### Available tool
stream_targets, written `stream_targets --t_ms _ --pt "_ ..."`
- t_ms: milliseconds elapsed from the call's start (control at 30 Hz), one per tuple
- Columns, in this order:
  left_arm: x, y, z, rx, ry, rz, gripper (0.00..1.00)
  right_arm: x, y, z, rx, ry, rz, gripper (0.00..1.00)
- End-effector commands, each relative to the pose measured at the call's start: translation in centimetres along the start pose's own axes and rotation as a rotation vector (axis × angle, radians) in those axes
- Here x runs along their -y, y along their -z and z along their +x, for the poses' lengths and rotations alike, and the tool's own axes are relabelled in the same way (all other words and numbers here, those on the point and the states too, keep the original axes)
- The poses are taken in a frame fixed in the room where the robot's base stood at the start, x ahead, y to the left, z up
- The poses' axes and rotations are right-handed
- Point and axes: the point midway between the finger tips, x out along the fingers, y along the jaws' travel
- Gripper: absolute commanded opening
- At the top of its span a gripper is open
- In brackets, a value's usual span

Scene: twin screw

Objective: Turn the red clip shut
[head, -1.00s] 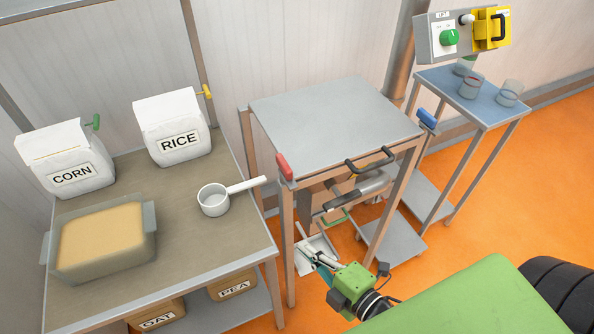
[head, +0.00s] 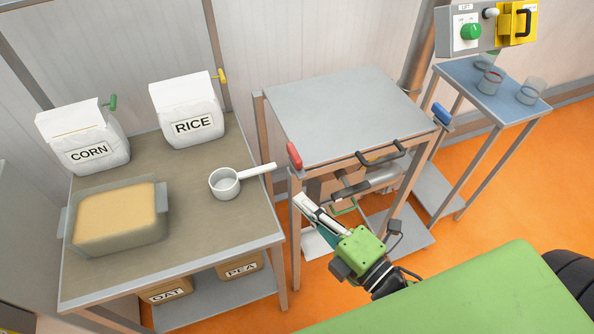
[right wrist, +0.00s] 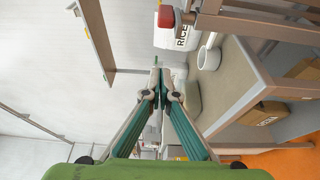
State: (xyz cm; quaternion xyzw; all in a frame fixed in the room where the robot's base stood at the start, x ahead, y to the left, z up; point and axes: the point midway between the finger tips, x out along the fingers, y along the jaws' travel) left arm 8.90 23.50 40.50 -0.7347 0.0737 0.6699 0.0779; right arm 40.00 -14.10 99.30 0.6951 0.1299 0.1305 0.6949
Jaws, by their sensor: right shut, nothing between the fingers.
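The red clip (head: 294,156) is at the near left corner of the grey-topped metal stand (head: 345,115). It tilts upright, beside the edge of the grey lid. It also shows in the right wrist view (right wrist: 166,16) at the top, above the fingertips. My right gripper (head: 300,199) is shut and empty. It is a little below the red clip in the picture, apart from it, in front of the stand's left leg. In the right wrist view its fingers (right wrist: 157,68) meet at the tips. My left gripper is not in view.
A blue clip (head: 441,114) sits at the stand's right corner, and a black handle (head: 380,154) is on its front edge. A table (head: 180,245) at left holds a white scoop (head: 224,183), rice bag (head: 188,108), corn bag (head: 82,140) and a tub (head: 120,215).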

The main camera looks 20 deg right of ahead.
Motion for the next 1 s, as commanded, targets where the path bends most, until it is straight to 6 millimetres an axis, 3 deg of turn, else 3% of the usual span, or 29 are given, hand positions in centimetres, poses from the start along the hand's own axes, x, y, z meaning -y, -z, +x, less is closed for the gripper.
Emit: stream_targets --t_ms 500,700,1000 --pt "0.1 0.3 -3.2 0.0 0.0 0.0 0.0 -0.4 0.0 8.8 -0.001 -0.003 -0.001 0.0" --pt "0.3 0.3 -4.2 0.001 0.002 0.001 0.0 -0.1 -2.9 7.4 -0.001 0.004 -0.001 0.0" --pt "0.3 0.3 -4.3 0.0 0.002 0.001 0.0 0.0 -3.8 7.0 -0.001 0.001 0.0 0.0"
